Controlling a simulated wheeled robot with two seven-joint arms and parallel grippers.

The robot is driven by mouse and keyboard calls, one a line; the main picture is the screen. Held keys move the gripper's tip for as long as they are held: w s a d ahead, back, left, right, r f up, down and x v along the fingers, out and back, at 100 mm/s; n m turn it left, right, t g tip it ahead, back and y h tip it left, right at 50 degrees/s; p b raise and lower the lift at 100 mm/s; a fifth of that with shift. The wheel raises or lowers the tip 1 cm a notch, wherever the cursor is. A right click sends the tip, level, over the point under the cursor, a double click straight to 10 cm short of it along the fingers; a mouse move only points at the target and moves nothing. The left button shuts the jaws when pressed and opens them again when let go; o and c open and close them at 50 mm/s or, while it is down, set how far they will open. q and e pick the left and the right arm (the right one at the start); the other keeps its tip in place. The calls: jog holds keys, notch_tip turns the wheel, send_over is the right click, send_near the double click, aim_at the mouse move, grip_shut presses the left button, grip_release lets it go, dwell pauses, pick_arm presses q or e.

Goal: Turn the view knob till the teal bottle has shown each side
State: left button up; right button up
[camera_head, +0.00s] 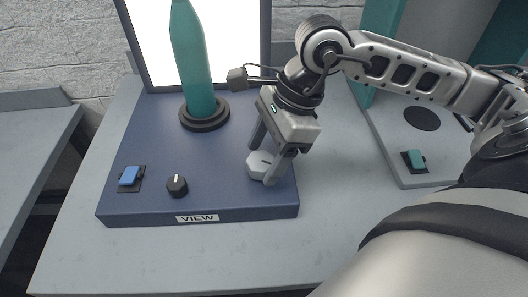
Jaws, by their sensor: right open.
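The teal bottle (193,62) stands upright on a round black spindle (204,114) on the blue unit, in front of a bright white panel. A light grey faceted knob (259,161) with a dark mark on top sits at the unit's right front. My right gripper (266,165) is open and points down at this knob, with its fingers on either side; I cannot tell whether they touch it. A smaller black knob (177,185) with a white mark sits farther left. A VIEW label (197,218) is on the unit's front edge. My left gripper is not in view.
A blue rocker switch (130,176) is at the unit's left front. A grey unit with a teal switch (414,160) and a dark disc (422,117) stands at the right. The grey table (170,255) is clear in front. Another table (30,140) is at the left.

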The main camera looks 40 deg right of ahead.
jog(key=shift+a+f, duration=0.1)
jog(key=shift+f, duration=0.25)
jog(key=c, duration=1)
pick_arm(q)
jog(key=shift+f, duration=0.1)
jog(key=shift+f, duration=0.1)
pick_arm(e)
jog(key=shift+w, duration=0.1)
